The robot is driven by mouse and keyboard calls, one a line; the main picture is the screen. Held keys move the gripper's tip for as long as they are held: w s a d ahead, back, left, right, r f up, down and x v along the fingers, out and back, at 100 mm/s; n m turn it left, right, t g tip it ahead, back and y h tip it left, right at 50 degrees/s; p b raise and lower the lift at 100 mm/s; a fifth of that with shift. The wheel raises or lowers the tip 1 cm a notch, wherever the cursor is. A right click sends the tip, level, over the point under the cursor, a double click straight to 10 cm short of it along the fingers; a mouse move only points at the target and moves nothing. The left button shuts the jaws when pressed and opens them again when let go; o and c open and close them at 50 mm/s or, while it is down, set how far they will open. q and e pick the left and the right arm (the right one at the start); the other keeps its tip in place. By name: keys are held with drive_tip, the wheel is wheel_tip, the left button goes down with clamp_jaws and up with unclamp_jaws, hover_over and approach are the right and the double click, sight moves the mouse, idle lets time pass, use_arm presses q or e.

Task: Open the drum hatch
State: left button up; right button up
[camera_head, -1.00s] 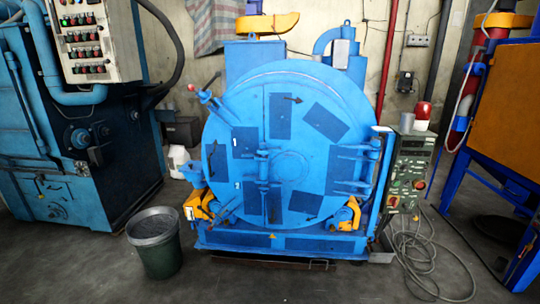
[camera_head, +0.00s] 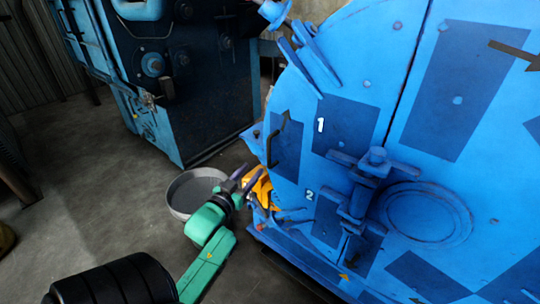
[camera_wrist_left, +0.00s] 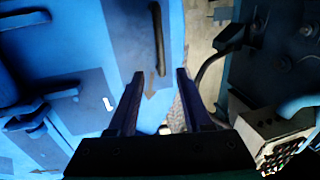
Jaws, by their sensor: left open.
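The drum hatch (camera_head: 345,60) is a big round blue door with dark blue patches and the labels 1 and 2. It looks shut against the drum. A black bar handle (camera_head: 277,138) stands at its left edge; it shows upright ahead of the fingers in the left wrist view (camera_wrist_left: 158,38). A blue latch (camera_head: 360,185) with a hinge-like block sits near the hatch's middle. My left gripper (camera_head: 246,177) is open and empty, low at the hatch's left edge. Its two fingers (camera_wrist_left: 160,76) point toward the handle, apart from it. My right gripper is not in view.
A dark blue machine (camera_head: 200,90) stands behind on the left. The floor between is clear.

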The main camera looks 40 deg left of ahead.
sight(268, 151)
use_arm(q)
drive_tip(key=x, duration=1.2)
drive_tip(key=shift+w+r, duration=0.1)
drive_tip(key=shift+w, duration=0.1)
clamp_jaws()
idle(0.7)
